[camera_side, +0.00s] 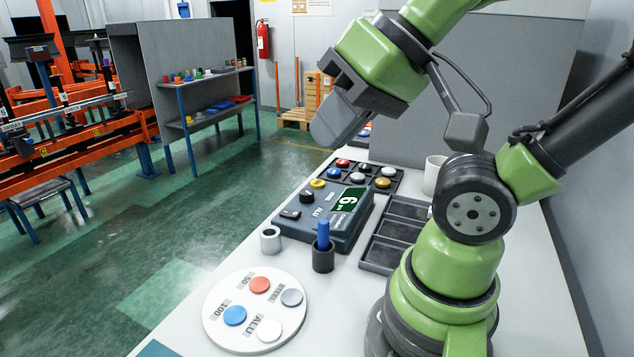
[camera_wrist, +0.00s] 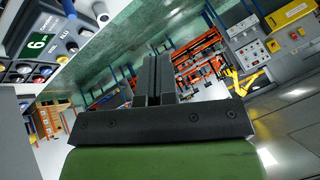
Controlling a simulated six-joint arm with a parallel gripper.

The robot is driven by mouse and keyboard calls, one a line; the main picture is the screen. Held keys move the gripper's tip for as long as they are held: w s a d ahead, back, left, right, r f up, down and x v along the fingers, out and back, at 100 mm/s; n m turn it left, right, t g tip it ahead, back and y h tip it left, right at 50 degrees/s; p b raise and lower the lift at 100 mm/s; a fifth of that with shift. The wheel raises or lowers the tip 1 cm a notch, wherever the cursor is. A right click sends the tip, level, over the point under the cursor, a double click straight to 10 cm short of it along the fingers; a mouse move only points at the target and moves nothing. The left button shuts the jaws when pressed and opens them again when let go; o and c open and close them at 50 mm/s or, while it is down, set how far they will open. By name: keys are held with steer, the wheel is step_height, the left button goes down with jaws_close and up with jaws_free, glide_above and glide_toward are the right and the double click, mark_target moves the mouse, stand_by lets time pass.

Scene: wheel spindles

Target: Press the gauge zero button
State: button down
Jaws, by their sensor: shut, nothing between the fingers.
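The gauge (camera_side: 335,216) is a dark blue-grey box on the white table, with a green display reading 6 and the label ALU. Its top carries a dark rocker-like control (camera_side: 290,213), a black knob (camera_side: 306,196) and, at its far left corner, a yellow button (camera_side: 318,184). I cannot read which control is the zero button. The gauge also shows at the upper left of the wrist view (camera_wrist: 47,30). My gripper (camera_side: 335,125) is shut and empty, held tilted above and beyond the gauge, apart from it. Its closed fingers show in the wrist view (camera_wrist: 153,78).
A tray of coloured caps (camera_side: 375,176) lies behind the gauge, an empty dark tray (camera_side: 392,235) right of it. A holder with a blue peg (camera_side: 322,243), a small metal ring (camera_side: 270,240) and a round white board with coloured discs (camera_side: 222,298) stand in front. A white mug (camera_side: 433,175) is behind.

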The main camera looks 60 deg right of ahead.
stand_by(0.8)
steer(key=n+t+h, duration=0.1)
steer(key=n+h, duration=0.5)
steer(key=n, duration=2)
glide_above(320, 182)
step_height(320, 182, down, 16)
steer(key=shift+d+f, duration=0.1)
steer(key=shift+f, duration=0.05)
steer(key=shift+w+f, duration=0.1)
steer(key=shift+f, duration=4.3)
steer(key=shift+f, duration=0.1)
